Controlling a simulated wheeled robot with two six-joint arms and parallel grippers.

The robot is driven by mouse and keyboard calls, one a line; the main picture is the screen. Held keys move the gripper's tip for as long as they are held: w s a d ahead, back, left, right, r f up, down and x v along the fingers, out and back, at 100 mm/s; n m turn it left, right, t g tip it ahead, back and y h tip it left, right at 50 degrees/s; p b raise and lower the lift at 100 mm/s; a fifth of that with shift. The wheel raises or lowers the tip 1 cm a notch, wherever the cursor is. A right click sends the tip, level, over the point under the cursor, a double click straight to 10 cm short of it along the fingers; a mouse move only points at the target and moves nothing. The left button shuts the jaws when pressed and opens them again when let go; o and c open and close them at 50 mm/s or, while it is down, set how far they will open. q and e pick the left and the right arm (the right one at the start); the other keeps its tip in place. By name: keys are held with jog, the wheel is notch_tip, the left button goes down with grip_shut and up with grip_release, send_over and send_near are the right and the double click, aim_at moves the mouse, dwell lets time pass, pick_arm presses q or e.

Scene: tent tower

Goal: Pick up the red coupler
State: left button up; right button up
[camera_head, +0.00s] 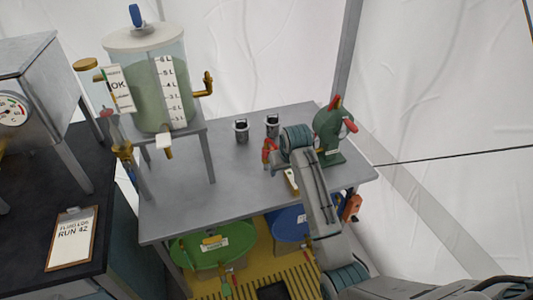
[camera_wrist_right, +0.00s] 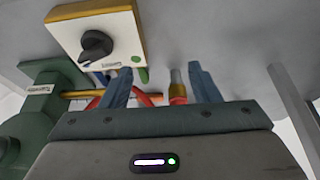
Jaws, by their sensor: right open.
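In the right wrist view, the red coupler (camera_wrist_right: 177,92) has a pale metal end and stands between the two blue-grey fingers of my right gripper (camera_wrist_right: 160,72), closer to the right finger. The fingers are apart, with a gap on both sides of it. In the head view, my right arm reaches over the grey table, and its wrist hides most of the fingers. A small red piece (camera_head: 268,150) shows just left of that wrist; I cannot tell for sure that it is the coupler. My left gripper is not in view.
A green pump (camera_head: 330,135) with red handles stands right of my wrist. A cream box with a black knob (camera_wrist_right: 95,43) is close to the fingers. Two dark metal canisters (camera_head: 242,131) and a tank (camera_head: 148,85) stand to the left. The front left of the grey table (camera_head: 230,195) is clear.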

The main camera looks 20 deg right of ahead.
send_near(269, 149)
notch_tip(269, 149, down, 2)
jog(key=x, duration=0.5)
jog(key=shift+w+d+p, duration=0.1)
jog(key=shift+w+p, duration=0.25)
jog(key=shift+w, duration=0.05)
jog(key=shift+a+p+x, duration=0.15)
jog(key=shift+p+x, duration=0.05)
jog(key=shift+x, duration=0.75)
jog(key=shift+a+p+x, duration=0.15)
jog(key=shift+a+x, duration=0.05)
jog(key=shift+x, duration=0.75)
jog(key=shift+a+p+x, duration=0.15)
jog(key=shift+p+x, duration=0.05)
jog(key=shift+x, duration=0.75)
jog(key=shift+w+r, duration=0.1)
jog(key=c, duration=1.1)
